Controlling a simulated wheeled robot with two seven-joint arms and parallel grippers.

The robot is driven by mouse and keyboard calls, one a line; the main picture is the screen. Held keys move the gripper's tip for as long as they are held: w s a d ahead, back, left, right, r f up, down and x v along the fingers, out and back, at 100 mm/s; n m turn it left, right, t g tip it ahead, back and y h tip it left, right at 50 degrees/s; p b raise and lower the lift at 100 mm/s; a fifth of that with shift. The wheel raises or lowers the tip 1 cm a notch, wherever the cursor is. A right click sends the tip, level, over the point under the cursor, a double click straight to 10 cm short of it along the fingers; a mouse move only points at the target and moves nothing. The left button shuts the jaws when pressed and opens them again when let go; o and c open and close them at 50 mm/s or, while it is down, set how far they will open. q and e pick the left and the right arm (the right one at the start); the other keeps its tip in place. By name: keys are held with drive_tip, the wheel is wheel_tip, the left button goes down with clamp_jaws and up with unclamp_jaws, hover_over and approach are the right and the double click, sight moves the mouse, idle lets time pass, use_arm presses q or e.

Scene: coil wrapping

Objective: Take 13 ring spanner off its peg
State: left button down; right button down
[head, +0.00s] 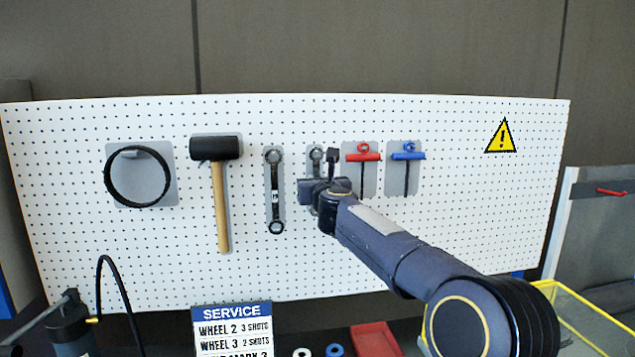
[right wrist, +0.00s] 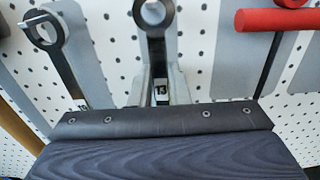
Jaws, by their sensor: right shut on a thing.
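The 13 ring spanner (head: 316,155) is in front of its grey backing on the white pegboard, with its top ring up. The right wrist view shows its ring (right wrist: 153,14) and the label 13 (right wrist: 160,92). My right gripper (head: 318,186) reaches in from the lower right and is shut on the spanner's shaft below the ring. The gripper and wrist hide the spanner's lower part. I cannot tell whether the ring is still around its peg. My left gripper is not in view.
A larger ring spanner (head: 274,190) hangs close on the left, then a mallet (head: 220,190) and a black coil (head: 107,178). Red (head: 362,157) and blue (head: 408,155) T-handle tools hang close on the right. A service sign (head: 232,328) and red tray (head: 375,340) stand below.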

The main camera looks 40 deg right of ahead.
drive_tip(key=shift+r, duration=0.25)
drive_tip(key=b+v, duration=0.1)
drive_tip(key=v, duration=0.7)
idle(1.0)
